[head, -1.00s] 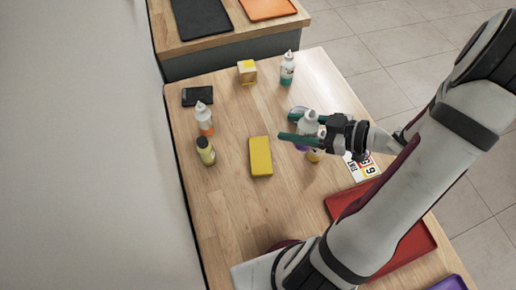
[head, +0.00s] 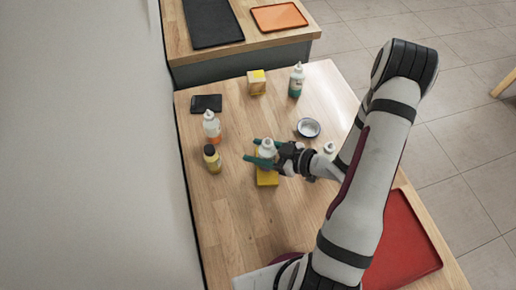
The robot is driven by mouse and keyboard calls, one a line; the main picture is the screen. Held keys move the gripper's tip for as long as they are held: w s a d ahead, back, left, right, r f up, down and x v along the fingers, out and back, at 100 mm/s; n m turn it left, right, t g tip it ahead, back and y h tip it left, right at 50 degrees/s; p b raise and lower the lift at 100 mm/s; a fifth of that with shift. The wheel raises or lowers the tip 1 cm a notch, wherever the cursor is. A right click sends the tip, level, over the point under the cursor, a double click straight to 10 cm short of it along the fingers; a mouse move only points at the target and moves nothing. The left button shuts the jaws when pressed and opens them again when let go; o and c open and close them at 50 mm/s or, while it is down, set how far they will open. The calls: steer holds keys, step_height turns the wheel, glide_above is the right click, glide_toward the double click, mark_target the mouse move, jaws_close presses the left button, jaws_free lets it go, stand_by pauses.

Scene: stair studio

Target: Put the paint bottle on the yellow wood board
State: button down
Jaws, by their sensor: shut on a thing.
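My gripper (head: 256,153), with teal fingers, is shut on a paint bottle (head: 267,147) with a white nozzle cap. The bottle looks upright; its lower part is hidden by the fingers, so its paint colour does not show. The yellow wood board (head: 267,180) lies on the table directly below the gripper and bottle in the picture, its far part covered by them. I cannot tell whether the bottle touches the board or hangs above it.
An orange paint bottle (head: 212,128) and a black-capped yellow bottle (head: 213,161) stand left of the gripper. Another white-capped bottle (head: 329,149) stands beside my arm. A red tray (head: 406,245) is at right.

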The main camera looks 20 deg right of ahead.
steer(key=shift+c, duration=1)
jaws_free()
steer(key=shift+r, duration=0.2)
steer(key=v, duration=1.2)
